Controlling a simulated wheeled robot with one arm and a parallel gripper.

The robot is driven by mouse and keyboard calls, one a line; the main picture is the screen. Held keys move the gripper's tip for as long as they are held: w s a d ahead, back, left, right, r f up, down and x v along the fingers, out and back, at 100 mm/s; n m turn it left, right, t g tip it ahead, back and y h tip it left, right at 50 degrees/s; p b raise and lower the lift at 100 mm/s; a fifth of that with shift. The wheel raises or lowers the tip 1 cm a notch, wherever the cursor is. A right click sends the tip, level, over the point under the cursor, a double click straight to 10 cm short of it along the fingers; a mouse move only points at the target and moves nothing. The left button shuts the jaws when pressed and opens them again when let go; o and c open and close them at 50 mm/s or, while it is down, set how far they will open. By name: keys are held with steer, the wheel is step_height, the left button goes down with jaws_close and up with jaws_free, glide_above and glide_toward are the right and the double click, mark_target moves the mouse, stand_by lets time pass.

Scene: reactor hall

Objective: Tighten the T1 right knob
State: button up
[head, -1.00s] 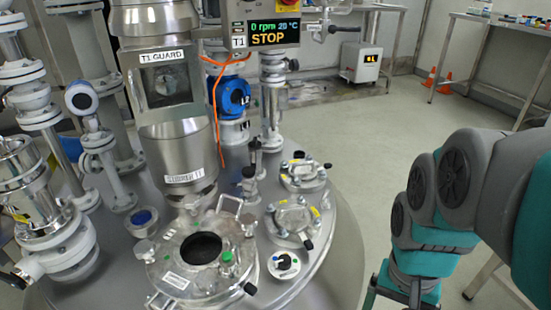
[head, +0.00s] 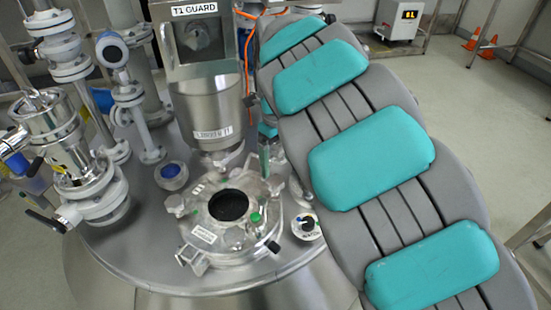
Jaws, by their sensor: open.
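The T1 vessel's round steel lid (head: 232,207) has a dark round opening in its middle. A metal clamp knob (head: 274,185) sits at the lid's upper right edge, partly hidden; another knob (head: 175,205) is at its left edge. My arm crosses the right half of the view and hides most of my gripper. A narrow dark green-grey part (head: 264,162), seemingly a finger of my gripper, points down just above the right knob. I cannot tell whether it touches the knob. Nothing shows held in it.
The T1 GUARD housing (head: 200,35) stands behind the lid, with an orange cable (head: 248,60) beside it. A black-and-white dial (head: 306,226) lies right of the lid. Piping and a steel fitting (head: 65,145) stand at left. Open floor shows at far right.

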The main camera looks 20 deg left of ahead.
mark_target(275, 180)
steer(key=shift+s+a+f, duration=0.1)
steer(key=shift+a+f, duration=0.2)
steer(key=shift+f, duration=0.1)
step_height(275, 180, down, 2)
steer(key=shift+f, duration=0.1)
steer(key=n, duration=1.2)
steer(key=shift+f+n+b, duration=0.1)
steer(key=shift+n+b, duration=0.6)
steer(key=shift+b, duration=0.05)
steer(key=n+b, duration=0.2)
steer(key=n, duration=1)
steer(key=shift+r+b, duration=0.25)
steer(key=shift+b, duration=0.15)
steer(key=n+p, duration=0.1)
steer(key=n, duration=0.4)
steer(key=n+p, duration=0.1)
steer(key=n, duration=0.5)
steer(key=shift+r+n, duration=0.1)
steer(key=shift+n, duration=0.3)
steer(key=n+p, duration=0.2)
steer(key=n, duration=0.9)
step_height(275, 180, down, 6)
steer(key=shift+f+b, duration=0.15)
steer(key=shift+b, duration=0.2)
